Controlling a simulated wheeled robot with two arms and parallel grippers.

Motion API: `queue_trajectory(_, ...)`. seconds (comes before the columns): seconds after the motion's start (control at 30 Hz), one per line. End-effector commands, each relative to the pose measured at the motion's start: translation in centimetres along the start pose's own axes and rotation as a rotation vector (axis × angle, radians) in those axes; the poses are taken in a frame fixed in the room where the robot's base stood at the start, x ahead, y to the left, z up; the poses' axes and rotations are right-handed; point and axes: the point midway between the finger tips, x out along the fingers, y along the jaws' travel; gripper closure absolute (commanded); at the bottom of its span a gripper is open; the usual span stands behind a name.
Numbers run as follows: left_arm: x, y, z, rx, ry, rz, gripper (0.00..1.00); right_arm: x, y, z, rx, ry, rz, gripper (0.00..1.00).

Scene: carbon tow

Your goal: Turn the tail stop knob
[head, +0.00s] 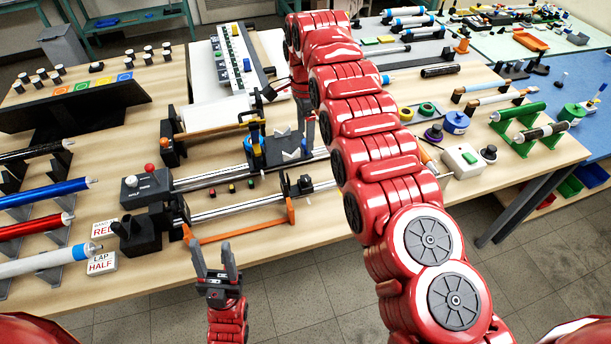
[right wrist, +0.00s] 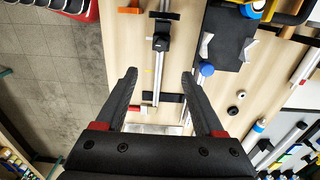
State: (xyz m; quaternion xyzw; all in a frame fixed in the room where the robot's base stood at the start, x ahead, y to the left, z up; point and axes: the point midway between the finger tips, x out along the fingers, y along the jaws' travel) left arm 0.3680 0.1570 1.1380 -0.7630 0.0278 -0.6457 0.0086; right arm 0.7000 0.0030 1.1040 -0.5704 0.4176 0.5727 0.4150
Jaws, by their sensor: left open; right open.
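A small black block (head: 305,184), which looks like the tail stop, sits on the front silver rail of the winding rig. In the right wrist view a black block with a rounded knob-like part (right wrist: 161,44) sits on the rail, ahead of my fingers and apart from them. My right gripper (right wrist: 158,80) is open and empty above the rig; its red arm hides part of the rails in the head view.
A black headstock box (head: 146,188) with red and white buttons stands at the rails' left end. An orange bar (head: 240,229) runs along the front. A blue knob (right wrist: 207,70) is beside the black carriage. A white box with a green button (head: 462,161) stands right.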

Motion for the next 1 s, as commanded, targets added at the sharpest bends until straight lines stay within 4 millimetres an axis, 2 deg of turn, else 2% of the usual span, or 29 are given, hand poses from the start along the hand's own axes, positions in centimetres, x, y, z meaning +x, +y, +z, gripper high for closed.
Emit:
queue_trajectory(0.03, -1.6, 0.1, 0.3, 0.000, 0.000, 0.000, 0.50, 1.7, 0.0, 0.0, -0.001, 0.000, 0.000, 0.30)
queue_trajectory(0.27, -5.7, 0.3, 1.0, 0.000, 0.000, 0.000, 0.50, 5.8, -0.1, 0.1, -0.003, 0.000, -0.004, 0.30)
queue_trajectory(0.3, -5.3, 0.3, 0.9, 0.000, -0.001, 0.000, 0.50, 5.8, -0.1, 0.3, -0.004, -0.002, -0.003, 0.30)
queue_trajectory(0.43, -6.0, 0.3, 1.0, 0.000, 0.000, 0.000, 0.50, 8.1, -0.1, 0.2, -0.004, -0.001, -0.002, 0.30)
queue_trajectory(0.47, -5.1, 0.2, 0.9, 0.000, -0.001, 0.000, 0.50, 8.4, 0.0, 0.2, -0.003, -0.002, 0.003, 0.30)
queue_trajectory(0.7, -3.7, 0.2, 0.6, 0.000, 0.000, 0.000, 0.50, 13.3, -0.1, -0.1, -0.001, 0.001, -0.002, 0.30)
queue_trajectory(0.8, -3.9, 0.2, 0.7, 0.000, 0.000, 0.000, 0.50, 15.0, -0.1, -0.2, -0.002, 0.002, -0.001, 0.30)
queue_trajectory(1.0, -3.9, 0.2, 0.7, 0.000, 0.000, 0.000, 0.50, 16.0, -0.2, -0.1, -0.003, 0.000, -0.004, 0.30)
